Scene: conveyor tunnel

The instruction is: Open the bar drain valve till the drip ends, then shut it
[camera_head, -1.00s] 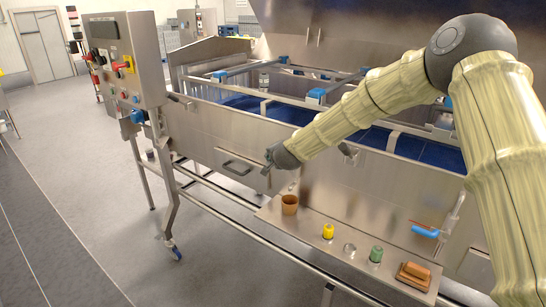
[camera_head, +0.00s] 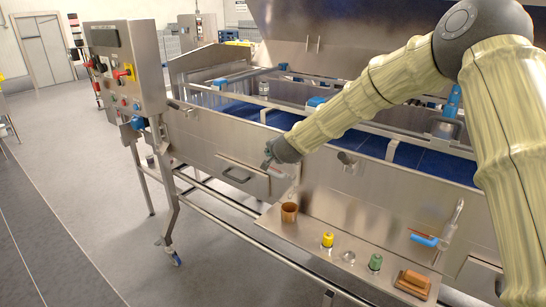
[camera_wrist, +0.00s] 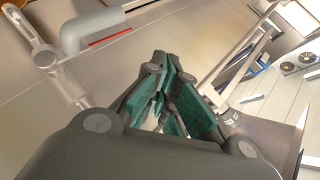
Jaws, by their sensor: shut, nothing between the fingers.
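My gripper (camera_head: 268,160) is shut and empty in front of the machine's steel side panel, just right of the drawer-like handle (camera_head: 237,174). In the wrist view its green-padded fingers (camera_wrist: 165,95) are close together. A small steel fitting with a lever (camera_wrist: 45,55), which looks like the drain valve, is at upper left there, apart from the fingers. In the head view the fitting is small and partly unclear (camera_head: 291,190), below my wrist and above a brown cup (camera_head: 289,212). I cannot tell its lever setting or whether it drips.
A steel shelf (camera_head: 318,262) carries the cup, a yellow-capped item (camera_head: 327,240), a green item (camera_head: 375,262) and a brown block (camera_head: 412,283). A blue-handled tool (camera_head: 424,240) hangs at right. A control box (camera_head: 125,65) stands at left. Open floor lies in front.

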